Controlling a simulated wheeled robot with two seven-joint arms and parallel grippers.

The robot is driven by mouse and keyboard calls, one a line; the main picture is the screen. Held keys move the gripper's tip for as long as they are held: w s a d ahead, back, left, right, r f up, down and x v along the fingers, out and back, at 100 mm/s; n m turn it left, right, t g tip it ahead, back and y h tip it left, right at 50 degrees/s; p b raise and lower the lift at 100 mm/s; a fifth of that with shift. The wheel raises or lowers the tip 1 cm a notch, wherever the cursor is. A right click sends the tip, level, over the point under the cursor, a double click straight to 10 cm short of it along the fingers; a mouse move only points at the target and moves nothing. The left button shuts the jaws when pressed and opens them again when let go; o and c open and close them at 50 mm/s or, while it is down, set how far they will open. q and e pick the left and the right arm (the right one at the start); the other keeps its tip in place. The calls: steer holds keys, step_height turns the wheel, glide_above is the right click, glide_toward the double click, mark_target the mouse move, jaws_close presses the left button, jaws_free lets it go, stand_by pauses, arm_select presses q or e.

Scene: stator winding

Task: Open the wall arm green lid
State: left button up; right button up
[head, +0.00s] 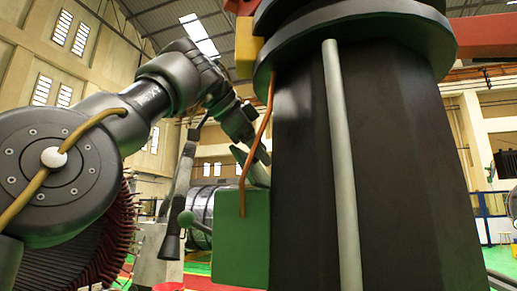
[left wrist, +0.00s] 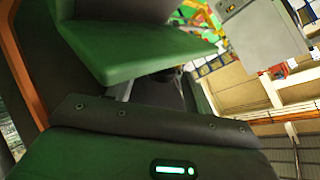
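A green box (head: 240,245) is fixed to the left side of a thick black column in the head view. A short rod with a green ball end (head: 187,218) sticks out from its left side. My left gripper (head: 254,158) is just above the top of the box, close to the column. In the left wrist view a green panel (left wrist: 112,50) lies close in front of the gripper; I cannot tell if it is the lid or whether the gripper touches it. The finger opening is hidden. My right gripper is not in view.
The black column (head: 375,170) fills the right of the head view, with a grey pipe (head: 343,160) down its face. An orange cable (head: 262,130) runs down to the box. A long dark-ended tool-like piece (head: 178,205) hangs left of the box.

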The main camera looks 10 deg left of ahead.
arm_select(q)
steer(key=shift+s+a+r, duration=0.25)
steer(key=shift+s+r, duration=0.05)
steer(key=s+a+r+b, duration=0.1)
steer(key=s+a+b, duration=0.2)
steer(key=s+a, duration=0.5)
steer(key=s, duration=0.3)
stand_by(0.4)
